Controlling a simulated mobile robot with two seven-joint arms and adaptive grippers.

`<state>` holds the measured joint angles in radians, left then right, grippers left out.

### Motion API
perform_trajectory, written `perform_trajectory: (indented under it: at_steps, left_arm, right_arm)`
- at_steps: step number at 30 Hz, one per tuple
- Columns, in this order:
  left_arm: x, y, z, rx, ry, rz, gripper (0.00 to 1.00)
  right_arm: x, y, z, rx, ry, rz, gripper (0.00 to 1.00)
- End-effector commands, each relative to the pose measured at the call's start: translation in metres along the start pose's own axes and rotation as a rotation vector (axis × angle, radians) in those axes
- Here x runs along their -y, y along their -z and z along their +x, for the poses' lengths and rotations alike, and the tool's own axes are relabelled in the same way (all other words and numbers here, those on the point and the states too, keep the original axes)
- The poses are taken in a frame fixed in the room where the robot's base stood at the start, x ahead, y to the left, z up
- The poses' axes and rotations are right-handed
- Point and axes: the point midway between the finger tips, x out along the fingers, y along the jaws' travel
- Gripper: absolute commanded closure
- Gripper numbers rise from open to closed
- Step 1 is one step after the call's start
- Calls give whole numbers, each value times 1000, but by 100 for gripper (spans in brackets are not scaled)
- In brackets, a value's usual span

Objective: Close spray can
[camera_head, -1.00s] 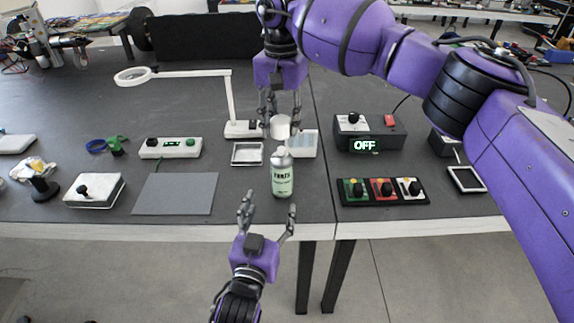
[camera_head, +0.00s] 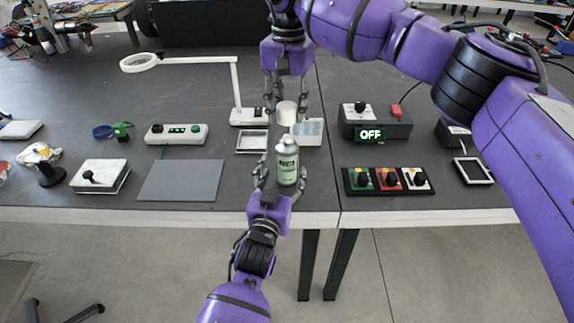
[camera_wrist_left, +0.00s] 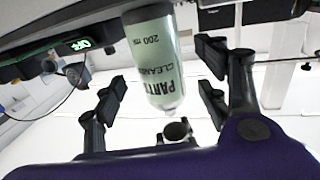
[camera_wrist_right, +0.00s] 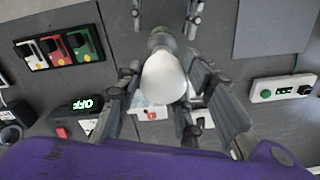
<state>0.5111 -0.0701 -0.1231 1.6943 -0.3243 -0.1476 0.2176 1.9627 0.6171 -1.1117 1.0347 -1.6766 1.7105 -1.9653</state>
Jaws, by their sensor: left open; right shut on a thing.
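The spray can (camera_head: 289,168) is pale green with a grey top and stands upright near the table's front edge. My left gripper (camera_head: 277,172) is open, its fingers on either side of the can's lower body; the left wrist view shows the can (camera_wrist_left: 158,65) between the spread fingers (camera_wrist_left: 165,95). My right gripper (camera_head: 287,97) points down just behind and above the can, shut on the white cap (camera_head: 287,112). In the right wrist view the cap (camera_wrist_right: 163,78) sits between the fingers and hides much of the can; the gap between them is hard to judge there.
Behind the can lie a small tray (camera_head: 252,141) and a pale box (camera_head: 308,132). A grey mat (camera_head: 181,181) is to the left. A switch panel (camera_head: 388,180) and a box reading OFF (camera_head: 374,124) stand to the right. The magnifier lamp (camera_head: 236,88) rises behind.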

Motion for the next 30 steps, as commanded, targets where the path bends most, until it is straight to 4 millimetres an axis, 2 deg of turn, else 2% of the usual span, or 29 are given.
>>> perform_trajectory:
  at_steps: [3, 9, 20, 23, 30]
  left_arm:
    - [-1, 1, 20, -1, -1, -1, 32]
    - [0, 0, 39, 1, 0, 0, 32]
    - [0, 0, 43, 0, 0, 0, 32]
    - [0, 0, 43, 0, 0, 0, 43]
    - [0, 0, 43, 0, 0, 0, 74]
  right_arm:
    - [0, 0, 0, 0, 0, 0, 78]
    - [0, 0, 0, 0, 0, 0, 78]
    - [0, 0, 0, 0, 0, 0, 78]
    - [0, 0, 0, 0, 0, 0, 78]
    - [0, 0, 0, 0, 0, 0, 78]
